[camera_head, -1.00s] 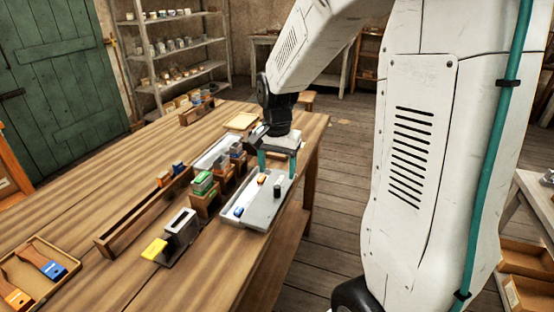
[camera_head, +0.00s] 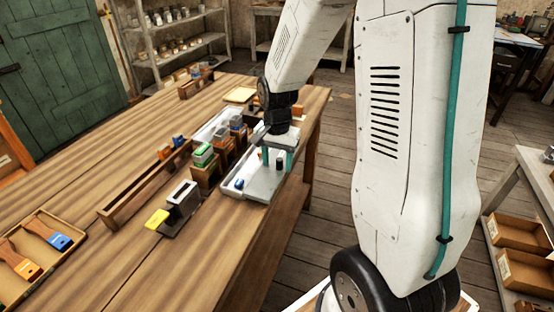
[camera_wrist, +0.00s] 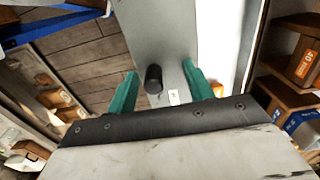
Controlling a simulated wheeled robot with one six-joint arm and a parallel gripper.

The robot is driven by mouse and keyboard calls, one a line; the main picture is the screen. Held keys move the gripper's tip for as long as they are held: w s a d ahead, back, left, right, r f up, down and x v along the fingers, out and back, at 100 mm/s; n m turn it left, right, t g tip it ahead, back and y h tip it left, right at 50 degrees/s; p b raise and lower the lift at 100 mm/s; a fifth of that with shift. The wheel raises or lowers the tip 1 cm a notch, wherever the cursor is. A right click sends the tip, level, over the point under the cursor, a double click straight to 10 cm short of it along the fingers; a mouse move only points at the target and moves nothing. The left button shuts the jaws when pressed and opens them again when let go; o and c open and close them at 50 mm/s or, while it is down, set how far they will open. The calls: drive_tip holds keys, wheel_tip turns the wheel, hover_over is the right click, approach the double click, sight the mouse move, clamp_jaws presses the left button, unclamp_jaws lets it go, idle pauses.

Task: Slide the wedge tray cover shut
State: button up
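The wedge tray (camera_head: 229,190) is a shallow white tray near the table's right edge. Its grey flat cover (camera_head: 262,190) lies over the right part, leaving a strip at the left open, where a blue piece (camera_head: 238,183) shows. A black knob (camera_head: 279,163) stands up from the cover. My gripper (camera_head: 278,161) is over the tray's far part, its teal fingers apart on either side of the knob. In the wrist view, the knob (camera_wrist: 153,78) stands between the open fingers (camera_wrist: 160,88) with gaps on both sides, closer to the left one. Contact with the cover cannot be told.
Wooden holders with green and grey blocks (camera_head: 204,160) stand left of the tray. Further left are a long wooden trough (camera_head: 145,190), a dark stand with a yellow piece (camera_head: 157,219), and a brush tray (camera_head: 70,228). The table's right edge is close beside the tray.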

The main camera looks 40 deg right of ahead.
drive_tip(key=shift+w+a+f, duration=0.1)
drive_tip(key=shift+w+a, duration=0.55)
drive_tip(key=shift+w, duration=0.25)
drive_tip(key=shift+w+a+f, duration=0.1)
drive_tip(key=shift+w+a, duration=0.6)
drive_tip(key=shift+w, duration=0.25)
drive_tip(key=shift+w+a+f, duration=0.1)
drive_tip(key=shift+w+a, duration=0.55)
drive_tip(key=shift+w, duration=0.25)
drive_tip(key=o, duration=0.7)
drive_tip(key=shift+r, duration=0.15)
drive_tip(key=shift+w+r, duration=0.1)
drive_tip(key=shift+r, duration=0.15)
wheel_tip(320, 180, up, 8)
drive_tip(key=shift+w+f, duration=0.1)
drive_tip(key=shift+f, duration=0.1)
